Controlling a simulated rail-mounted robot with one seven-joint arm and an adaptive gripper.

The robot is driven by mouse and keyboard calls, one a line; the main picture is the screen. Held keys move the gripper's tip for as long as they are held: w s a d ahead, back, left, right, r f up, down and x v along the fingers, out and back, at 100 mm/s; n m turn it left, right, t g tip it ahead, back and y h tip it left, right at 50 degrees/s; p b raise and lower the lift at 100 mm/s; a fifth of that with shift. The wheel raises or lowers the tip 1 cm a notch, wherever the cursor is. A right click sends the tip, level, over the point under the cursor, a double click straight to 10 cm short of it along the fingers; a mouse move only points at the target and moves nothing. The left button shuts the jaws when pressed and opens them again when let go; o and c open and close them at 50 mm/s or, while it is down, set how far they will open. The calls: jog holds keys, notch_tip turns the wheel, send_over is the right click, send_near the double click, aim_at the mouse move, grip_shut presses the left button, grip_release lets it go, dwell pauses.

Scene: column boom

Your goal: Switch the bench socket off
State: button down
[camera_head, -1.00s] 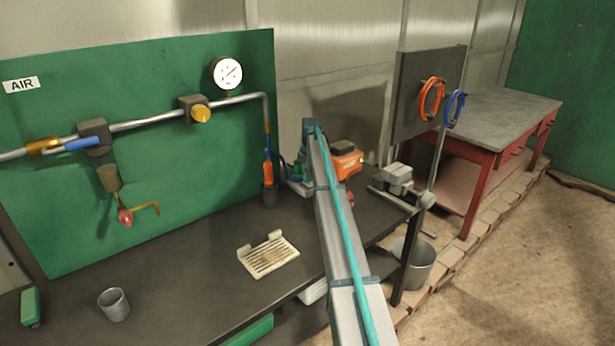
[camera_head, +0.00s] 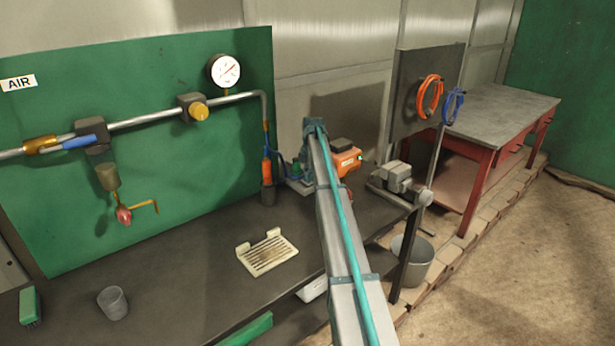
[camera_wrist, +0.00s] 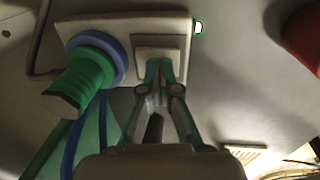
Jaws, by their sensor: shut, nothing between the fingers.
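The bench socket (camera_wrist: 75,28) shows in the wrist view as a pale plate. A plug with a blue collar and green body (camera_wrist: 92,70) sits in its left part. A square switch (camera_wrist: 163,45) is on the right part. A small green light (camera_wrist: 198,27) glows at the plate's right end. My gripper (camera_wrist: 160,66) is shut and empty, with its fingertips over the lower part of the switch. I cannot tell whether they touch it. The fingertips hide part of the switch, so its tilt is unclear. In the head view my arm largely hides the socket area.
An orange device (camera_head: 346,160) stands just right of my arm's end, close to it. A grey vise-like tool (camera_head: 397,178) is further right. A cream slotted tray (camera_head: 267,252) and a grey cup (camera_head: 113,303) lie on the dark bench (camera_head: 190,290). Air pipework (camera_head: 150,122) runs along the green panel.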

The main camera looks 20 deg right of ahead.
aim_at(310, 183)
jog(key=shift+r, duration=0.15)
notch_tip(310, 183, up, 14)
jog(key=s, duration=0.1)
jog(key=shift+s+d+b, duration=0.25)
jog(key=shift+s+b, duration=0.05)
jog(key=shift+b, duration=0.15)
jog(key=shift+a, duration=0.1)
